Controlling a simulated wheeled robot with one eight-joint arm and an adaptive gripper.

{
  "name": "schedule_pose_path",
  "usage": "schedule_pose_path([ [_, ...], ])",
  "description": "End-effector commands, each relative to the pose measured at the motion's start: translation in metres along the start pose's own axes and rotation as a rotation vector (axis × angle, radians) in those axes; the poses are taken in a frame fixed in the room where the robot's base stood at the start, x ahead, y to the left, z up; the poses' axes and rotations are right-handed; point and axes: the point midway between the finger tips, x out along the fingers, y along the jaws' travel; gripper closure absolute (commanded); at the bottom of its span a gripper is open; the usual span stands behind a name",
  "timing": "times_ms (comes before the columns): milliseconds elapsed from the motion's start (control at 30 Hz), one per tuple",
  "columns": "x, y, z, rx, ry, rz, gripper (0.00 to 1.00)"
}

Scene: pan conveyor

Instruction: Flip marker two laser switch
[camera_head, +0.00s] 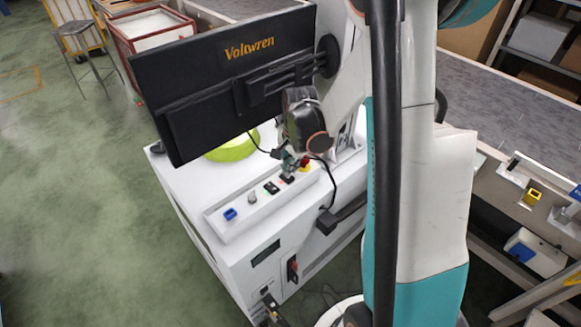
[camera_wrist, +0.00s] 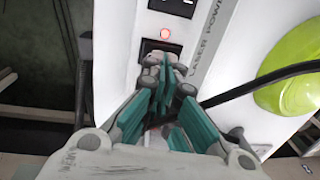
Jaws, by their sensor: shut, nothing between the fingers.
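The laser switch (camera_wrist: 154,45) is a black rocker on a white panel in the wrist view, partly hidden by my fingertips. A red light (camera_wrist: 165,33) glows at its top edge. The label "LASER POWER" (camera_wrist: 206,48) runs beside it. My gripper (camera_wrist: 165,70) is shut and empty, its tips at the switch's lower edge; I cannot tell whether they touch it. In the head view, my gripper (camera_head: 289,174) points down at the control strip (camera_head: 238,216) of the white marker machine (camera_head: 190,187). The switch cannot be made out clearly there.
A dark Voltwren monitor (camera_head: 215,85) overhangs the machine. A lime-green round object (camera_head: 233,148) lies behind the strip; it also shows in the wrist view (camera_wrist: 292,78). A black cable (camera_wrist: 250,84) runs close by my fingers. A blue switch (camera_head: 230,214) sits at the strip's left end.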

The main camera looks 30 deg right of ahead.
Motion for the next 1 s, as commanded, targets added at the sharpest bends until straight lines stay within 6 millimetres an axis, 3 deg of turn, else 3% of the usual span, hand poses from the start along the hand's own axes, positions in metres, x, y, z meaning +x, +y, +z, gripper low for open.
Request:
schedule_pose_path([
  [167, -0.02, 0.0, 0.0, 0.0, 0.0, 0.0, 1.0],
  [633, -0.1, 0.0, 0.0, 0.0, 0.0, 0.0, 1.0],
  [800, -0.114, 0.0, 0.0, 0.0, 0.0, 0.0, 1.0],
  [1000, -0.117, 0.0, 0.0, 0.0, 0.0, 0.0, 1.0],
])
